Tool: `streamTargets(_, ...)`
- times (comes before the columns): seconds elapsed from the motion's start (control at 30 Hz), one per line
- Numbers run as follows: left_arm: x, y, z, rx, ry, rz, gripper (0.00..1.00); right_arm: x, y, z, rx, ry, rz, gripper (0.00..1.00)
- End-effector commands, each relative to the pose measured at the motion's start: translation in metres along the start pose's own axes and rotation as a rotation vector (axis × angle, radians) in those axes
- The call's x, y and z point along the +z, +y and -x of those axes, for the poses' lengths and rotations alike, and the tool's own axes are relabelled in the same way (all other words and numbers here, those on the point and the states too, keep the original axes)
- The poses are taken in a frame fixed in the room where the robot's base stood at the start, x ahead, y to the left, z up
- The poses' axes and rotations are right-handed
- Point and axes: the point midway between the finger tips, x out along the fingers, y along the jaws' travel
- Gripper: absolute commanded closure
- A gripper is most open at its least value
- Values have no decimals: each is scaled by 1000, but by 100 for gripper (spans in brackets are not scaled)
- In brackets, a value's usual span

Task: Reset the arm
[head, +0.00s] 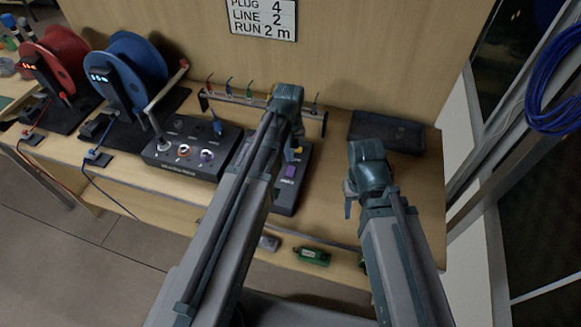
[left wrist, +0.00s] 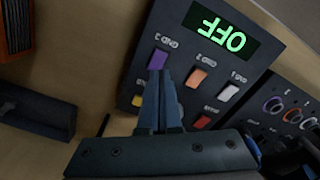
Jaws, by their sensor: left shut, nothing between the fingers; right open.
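My left gripper (left wrist: 158,75) is shut and empty. In the left wrist view its fingertips are in front of a dark control box (left wrist: 190,55), close to its purple button (left wrist: 158,59); I cannot tell whether they touch it. The box's green display (left wrist: 221,30) reads OFF, upside down in this view. In the head view my left arm reaches over the bench and its wrist hides part of that box (head: 287,207). My right gripper (head: 349,203) is open and empty, above the right part of the bench.
A second panel with knobs (head: 190,152), a blue reel (head: 128,70) and a red reel (head: 55,62) stand to the left. A rack of coloured cables (head: 235,97) stands behind. A dark tray (head: 388,132) lies at the back right. A green item (head: 312,256) lies near the front.

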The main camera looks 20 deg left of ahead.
Motion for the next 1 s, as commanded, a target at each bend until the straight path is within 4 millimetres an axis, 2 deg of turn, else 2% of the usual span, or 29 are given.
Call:
streamTargets(0.43, 5, 1, -1, -2, 0, -15, 100, 0, 0, -1, 0, 0, 0, 50)
streamTargets(0.47, 11, 3, -1, -5, -1, -36, 100, 0, 0, -1, 0, 0, 0, 50)
streamTargets(0.53, 35, 9, -1, -16, -2, -130, 100, 0, 0, -1, 0, 0, 0, 50)
streamTargets(0.7, 114, 22, 0, -64, -7, -477, 100, 0, 0, -1, 0, 0, 0, 50)
streamTargets(0.8, 148, 24, 0, -88, -10, -649, 100, 0, 0, -1, 0, 0, 0, 50)
streamTargets(0.9, 168, 24, 0, -106, -13, -762, 100, 0, 0, -1, 0, 0, 0, 50)
streamTargets(1.0, 176, 24, 0, -114, -16, -815, 100, 0, 0, -1, 0, 0, 0, 50)
